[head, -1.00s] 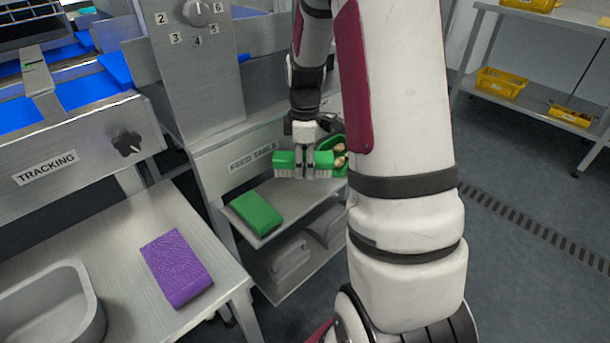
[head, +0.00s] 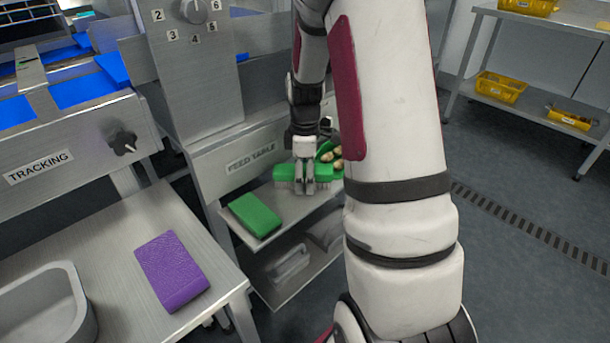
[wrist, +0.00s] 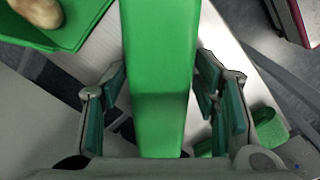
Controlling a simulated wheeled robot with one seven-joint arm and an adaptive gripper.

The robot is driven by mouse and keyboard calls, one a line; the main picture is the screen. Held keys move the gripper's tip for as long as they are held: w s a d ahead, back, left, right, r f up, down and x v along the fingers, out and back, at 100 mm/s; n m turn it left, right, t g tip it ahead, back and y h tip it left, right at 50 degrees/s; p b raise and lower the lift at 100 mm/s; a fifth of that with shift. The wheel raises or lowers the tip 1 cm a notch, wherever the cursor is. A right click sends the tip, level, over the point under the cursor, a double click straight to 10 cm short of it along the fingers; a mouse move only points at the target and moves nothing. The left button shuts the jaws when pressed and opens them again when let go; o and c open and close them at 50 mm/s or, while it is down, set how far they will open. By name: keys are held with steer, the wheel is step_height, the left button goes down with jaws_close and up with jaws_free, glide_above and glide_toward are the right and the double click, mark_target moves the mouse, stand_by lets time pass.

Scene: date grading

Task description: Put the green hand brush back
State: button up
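The green hand brush (head: 286,172) is in the head view, its pale bristles pointing down over the feed table's lower shelf. My gripper (head: 305,187) is around its middle, pointing down. In the wrist view the brush's green back (wrist: 160,60) runs between the finger pads of my gripper (wrist: 160,80), which appear to close on both sides. I cannot tell whether the bristles touch the shelf (head: 285,211). My gripper hides the brush's middle in the head view.
A green container with brown pieces (head: 325,150) is beside the brush, partly behind my arm. A green block (head: 255,214) lies on the shelf to the left. A purple block (head: 172,271) and grey tub (head: 82,310) are on the left table. Yellow bins (head: 501,87) stand far right.

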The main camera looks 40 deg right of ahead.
mark_target(305, 168)
step_height(305, 168, up, 12)
steer(key=p, duration=0.4)
steer(key=shift+r, duration=0.15)
steer(key=s+a+r+m, duration=0.4)
steer(key=s+a+r, duration=0.65)
steer(key=a, duration=0.25)
steer(key=s+a+m, duration=0.2)
steer(key=s+a, duration=0.2)
steer(key=s, duration=0.5)
steer(key=s+a+r+m, duration=0.1)
steer(key=s+a+m, duration=0.2)
steer(key=s, duration=0.6)
steer(key=shift+s+a+r, duration=0.2)
steer(key=shift+s+a, duration=0.05)
steer(key=shift+a, duration=0.8)
